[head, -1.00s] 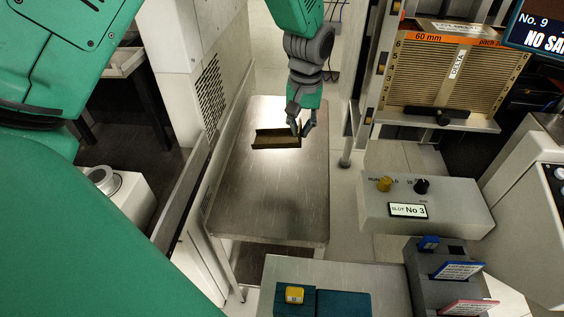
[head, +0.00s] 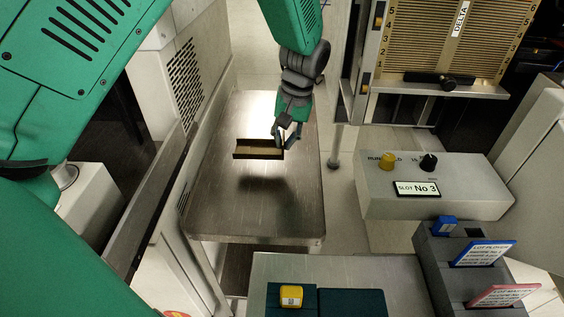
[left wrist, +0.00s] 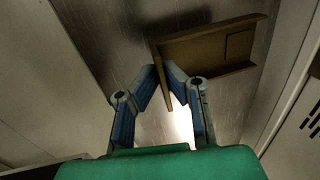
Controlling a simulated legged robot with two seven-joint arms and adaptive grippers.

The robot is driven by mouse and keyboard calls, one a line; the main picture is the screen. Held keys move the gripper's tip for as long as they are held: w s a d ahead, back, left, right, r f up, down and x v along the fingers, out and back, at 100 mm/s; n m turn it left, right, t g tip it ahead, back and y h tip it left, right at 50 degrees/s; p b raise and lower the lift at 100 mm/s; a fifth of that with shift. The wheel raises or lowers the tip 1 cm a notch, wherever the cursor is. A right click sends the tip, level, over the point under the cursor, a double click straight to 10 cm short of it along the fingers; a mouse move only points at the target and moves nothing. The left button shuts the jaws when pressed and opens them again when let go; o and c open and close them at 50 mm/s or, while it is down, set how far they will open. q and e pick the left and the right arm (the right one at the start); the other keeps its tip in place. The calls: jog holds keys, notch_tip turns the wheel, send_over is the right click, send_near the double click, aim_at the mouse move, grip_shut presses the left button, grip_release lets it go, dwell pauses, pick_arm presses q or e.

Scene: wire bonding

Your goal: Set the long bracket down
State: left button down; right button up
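The long bracket (head: 255,149) is a dark, brownish channel with raised walls, seen above the steel table (head: 222,208). A dark shadow lies on the table apart from and below it, so it appears held a little above the surface. My left gripper (head: 284,138) is at the bracket's right end in the head view. In the left wrist view the fingertips (left wrist: 161,68) close on the bracket's end wall, and the bracket (left wrist: 205,48) extends up and right from them. The exact gap to the table is hard to tell. My right gripper is not in view.
A grey control box (head: 435,185) with knobs and a "SLOT No 3" label stands right of the table. A slotted rack (head: 440,40) is behind it. A grey card holder (head: 450,265) and a yellow item (head: 291,295) are in front. The steel tabletop is otherwise clear.

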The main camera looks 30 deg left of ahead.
aim_at(283, 168)
pick_arm(q)
jog(key=shift+a+f, duration=0.1)
jog(key=shift+f, duration=0.45)
jog(key=f+b, duration=0.1)
jog(key=f, duration=0.1)
jog(key=f+b, duration=0.1)
jog(key=shift+d+f, duration=0.5)
jog(key=shift+f, duration=0.05)
jog(key=shift+r, duration=0.15)
jog(key=c, duration=1.7)
grip_release()
jog(key=shift+a, duration=0.35)
jog(key=shift+d, duration=0.15)
